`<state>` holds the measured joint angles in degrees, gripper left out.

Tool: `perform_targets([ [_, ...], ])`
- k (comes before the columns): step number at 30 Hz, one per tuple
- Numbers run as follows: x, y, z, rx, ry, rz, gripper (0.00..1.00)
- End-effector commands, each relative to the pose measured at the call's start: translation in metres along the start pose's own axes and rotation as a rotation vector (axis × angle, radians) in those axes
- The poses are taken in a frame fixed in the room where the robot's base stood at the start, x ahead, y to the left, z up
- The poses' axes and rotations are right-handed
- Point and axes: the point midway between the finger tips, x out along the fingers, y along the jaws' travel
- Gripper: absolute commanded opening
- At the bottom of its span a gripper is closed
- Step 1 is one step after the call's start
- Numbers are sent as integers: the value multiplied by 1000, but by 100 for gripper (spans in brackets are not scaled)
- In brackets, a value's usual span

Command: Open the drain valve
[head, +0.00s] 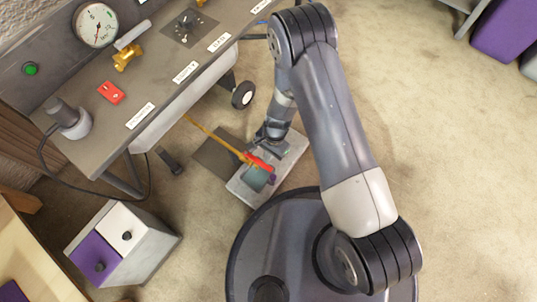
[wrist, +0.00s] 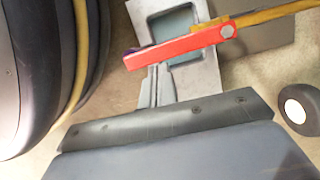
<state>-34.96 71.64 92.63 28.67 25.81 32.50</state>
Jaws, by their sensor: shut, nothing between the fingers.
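A red lever (head: 260,162) shows low beside the bench, joined to a yellow bar (head: 212,134) that runs up to the left. In the head view my arm mostly hides the gripper. A small purple part shows at the lever's free end.
The bench (head: 165,60) carries a gauge (head: 95,25), a brass fitting (head: 126,57), a red block (head: 111,92) and a knob panel. A caster wheel (head: 243,95) stands near my arm. A white and purple box (head: 125,245) stands lower left.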

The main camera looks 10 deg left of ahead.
Motion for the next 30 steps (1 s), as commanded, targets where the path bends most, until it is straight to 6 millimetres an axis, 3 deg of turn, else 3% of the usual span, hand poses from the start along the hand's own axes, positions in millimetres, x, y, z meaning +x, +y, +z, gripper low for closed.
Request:
perform_targets([
  [13,0,-1,0,-1,0,-1,0],
  [25,-2,-15,-6,-1,0,0,0],
  [30,-17,-16,-6,-1,1,-3,0],
])
